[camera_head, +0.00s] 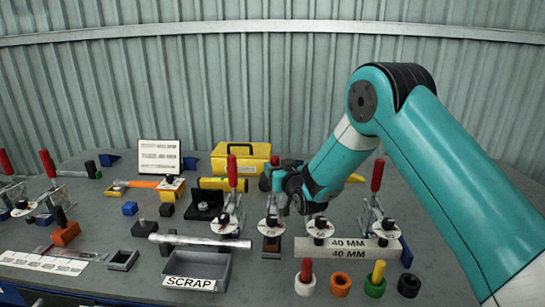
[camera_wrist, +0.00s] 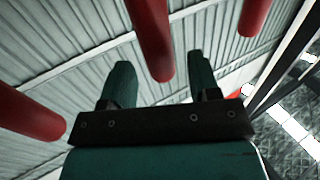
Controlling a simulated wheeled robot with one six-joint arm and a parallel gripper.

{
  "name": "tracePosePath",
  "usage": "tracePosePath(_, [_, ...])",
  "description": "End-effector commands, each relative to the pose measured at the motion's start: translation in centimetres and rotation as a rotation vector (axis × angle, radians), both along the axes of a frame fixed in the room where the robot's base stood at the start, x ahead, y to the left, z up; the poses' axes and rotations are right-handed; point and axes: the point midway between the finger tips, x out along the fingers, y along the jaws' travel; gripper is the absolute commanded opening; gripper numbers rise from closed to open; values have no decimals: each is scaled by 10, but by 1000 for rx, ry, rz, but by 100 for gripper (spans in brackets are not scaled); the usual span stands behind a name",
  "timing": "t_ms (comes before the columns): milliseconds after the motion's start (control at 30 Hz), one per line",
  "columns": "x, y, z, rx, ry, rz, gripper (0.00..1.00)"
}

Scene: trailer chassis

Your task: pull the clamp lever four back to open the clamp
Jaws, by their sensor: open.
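Several toggle clamps with upright red levers stand along the table. One red lever (camera_head: 232,172) is left of my gripper (camera_head: 284,188), and another (camera_head: 377,175) is to its right. Near my gripper, a further red lever (camera_head: 274,161) is mostly hidden by it. I cannot read a number that tells which lever is four. In the wrist view, my gripper (camera_wrist: 160,66) is open, with a red lever (camera_wrist: 148,30) in line with the gap between its fingers. I cannot tell whether they touch. Other red levers show at the left (camera_wrist: 28,116) and upper right (camera_wrist: 254,14).
A grey SCRAP bin (camera_head: 197,270), a metal bar (camera_head: 200,241) and a 40 MM block (camera_head: 348,249) are in front of the clamps. A yellow toolbox (camera_head: 240,158) is behind. Coloured rings (camera_head: 340,285) stand at the front right. Neighbouring levers flank my gripper.

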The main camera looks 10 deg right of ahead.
Motion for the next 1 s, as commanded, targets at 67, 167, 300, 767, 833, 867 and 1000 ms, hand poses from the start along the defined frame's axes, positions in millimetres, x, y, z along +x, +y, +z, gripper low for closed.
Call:
tracePosePath(67, [15, 2, 1, 0, 0, 0, 56])
tracePosePath(167, [28, 4, 1, -1, 0, 0, 56])
tracePosePath(300, [39, 6, 0, -1, 0, 0, 56])
tracePosePath(767, [44, 7, 0, -1, 1, 0, 35])
tracePosePath(833, [44, 7, 0, -1, 1, 0, 19])
tracePosePath(867, [44, 7, 0, -1, 0, 0, 12])
tracePosePath(1000, [44, 7, 0, -1, 0, 0, 0])
